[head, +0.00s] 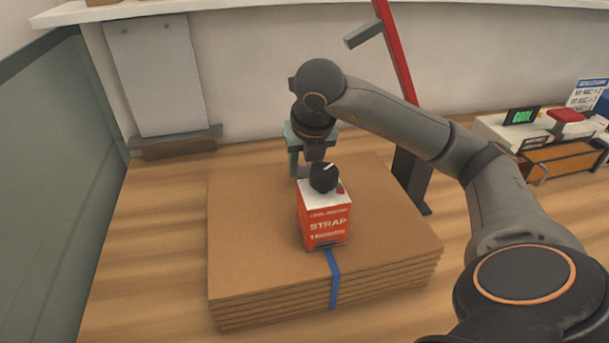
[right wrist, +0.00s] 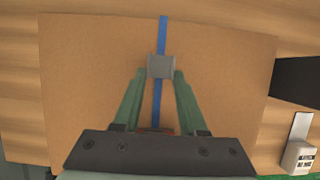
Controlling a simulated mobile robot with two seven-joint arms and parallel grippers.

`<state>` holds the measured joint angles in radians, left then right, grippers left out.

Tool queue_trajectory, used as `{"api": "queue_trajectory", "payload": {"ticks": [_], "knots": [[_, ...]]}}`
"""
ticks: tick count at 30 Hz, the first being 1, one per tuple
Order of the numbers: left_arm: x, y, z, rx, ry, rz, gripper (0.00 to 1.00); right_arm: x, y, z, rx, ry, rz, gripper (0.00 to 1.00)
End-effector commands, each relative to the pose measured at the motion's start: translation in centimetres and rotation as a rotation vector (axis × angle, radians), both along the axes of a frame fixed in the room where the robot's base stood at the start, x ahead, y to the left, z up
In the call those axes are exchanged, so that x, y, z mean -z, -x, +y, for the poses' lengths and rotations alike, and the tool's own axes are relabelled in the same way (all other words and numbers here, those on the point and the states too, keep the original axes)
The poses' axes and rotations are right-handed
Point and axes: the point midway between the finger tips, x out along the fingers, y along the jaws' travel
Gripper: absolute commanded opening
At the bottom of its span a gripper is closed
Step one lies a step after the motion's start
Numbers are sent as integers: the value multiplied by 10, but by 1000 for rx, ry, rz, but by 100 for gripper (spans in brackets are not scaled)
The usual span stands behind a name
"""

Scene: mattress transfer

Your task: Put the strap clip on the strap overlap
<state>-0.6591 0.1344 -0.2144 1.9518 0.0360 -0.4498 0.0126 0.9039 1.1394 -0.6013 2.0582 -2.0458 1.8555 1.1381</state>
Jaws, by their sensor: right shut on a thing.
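My right gripper (head: 303,168) reaches down over the far part of the cardboard stack, behind the tensioner box; its fingertips are mostly hidden there. In the right wrist view my right gripper (right wrist: 161,76) is shut on a small grey strap clip (right wrist: 161,66). The clip lies in line with the blue strap (right wrist: 163,35), which shows on both sides of it. Whether the clip touches the strap I cannot tell. The blue strap also shows in the head view (head: 333,280), running down the front of the stack. The strap overlap is not distinguishable. My left gripper is not in view.
The flat brown cardboard stack (head: 245,245) lies on the wooden floor. An orange and white box marked STRAP (head: 326,226) with a black knob stands on it. A red and black post (head: 400,60) rises behind. A low bench (head: 490,128) with small items is at right.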

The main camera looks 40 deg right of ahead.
Motion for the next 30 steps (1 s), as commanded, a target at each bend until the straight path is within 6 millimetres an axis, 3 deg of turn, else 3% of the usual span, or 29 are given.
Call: {"api": "queue_trajectory", "payload": {"ticks": [4,15,16,23,30], "knots": [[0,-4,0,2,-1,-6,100,23,1,0,-1,2,4,0],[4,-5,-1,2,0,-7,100,29,0,0,-1,0,1,0],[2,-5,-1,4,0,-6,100,27,0,0,-1,0,1,45],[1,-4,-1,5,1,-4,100,26,0,0,-1,-1,2,70],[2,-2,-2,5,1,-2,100,26,0,0,-1,-1,2,71]]}}
